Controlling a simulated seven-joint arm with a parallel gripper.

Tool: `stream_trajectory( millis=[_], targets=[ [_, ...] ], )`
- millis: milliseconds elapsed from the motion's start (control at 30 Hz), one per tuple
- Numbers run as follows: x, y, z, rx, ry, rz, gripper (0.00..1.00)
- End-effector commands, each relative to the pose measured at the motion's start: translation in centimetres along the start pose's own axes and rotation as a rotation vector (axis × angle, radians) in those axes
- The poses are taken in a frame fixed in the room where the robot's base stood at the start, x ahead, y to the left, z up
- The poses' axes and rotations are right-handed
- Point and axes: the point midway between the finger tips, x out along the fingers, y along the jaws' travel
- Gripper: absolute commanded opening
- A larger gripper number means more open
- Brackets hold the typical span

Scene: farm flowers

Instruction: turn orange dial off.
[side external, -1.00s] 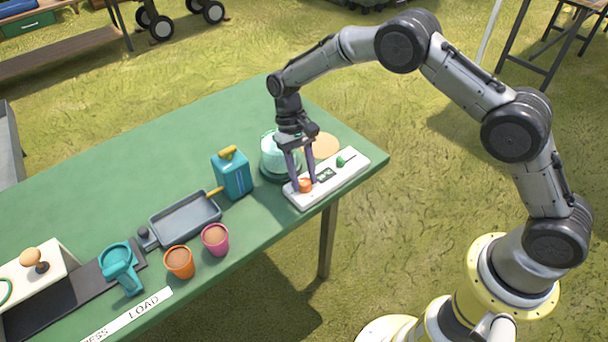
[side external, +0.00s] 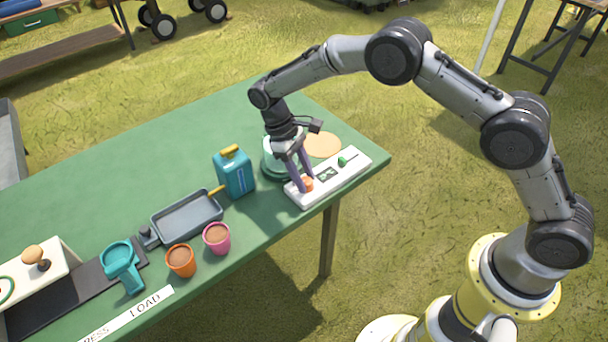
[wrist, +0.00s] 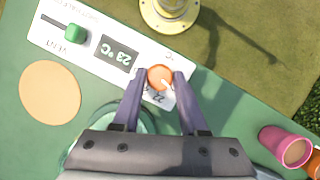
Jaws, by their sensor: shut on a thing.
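The orange dial (side external: 307,183) sits at the left end of a white control panel (side external: 345,178) near the table's right front edge. In the wrist view the dial (wrist: 160,77) lies between my fingertips, with a pale pointer mark on it toward the lower right. My gripper (side external: 304,187) is shut on the dial, its fingers on either side; it also shows in the wrist view (wrist: 160,80). The fingers cover part of the panel's lettering beside the dial.
A teal can (side external: 234,174), grey tray (side external: 186,217) and pink pot (side external: 216,238) stand to the left.

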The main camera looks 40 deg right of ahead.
Motion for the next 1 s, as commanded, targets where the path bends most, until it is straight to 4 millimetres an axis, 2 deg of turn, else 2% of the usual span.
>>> stream_trajectory(
  millis=[400, 433, 600, 867, 1000],
  targets=[
    [0.02, -0.03, 0.04, -0.009, -0.001, 0.003, 0.0],
    [0.02, -0.03, 0.04, -0.009, -0.001, 0.003, 0.44],
    [0.02, -0.03, 0.03, -0.008, -0.001, 0.003, 0.72],
    [-0.01, -0.01, 0.01, -0.007, 0.0, 0.003, 0.72],
    [-0.79, -0.01, -0.08, -0.007, 0.003, 0.003, 0.72]
  ],
)
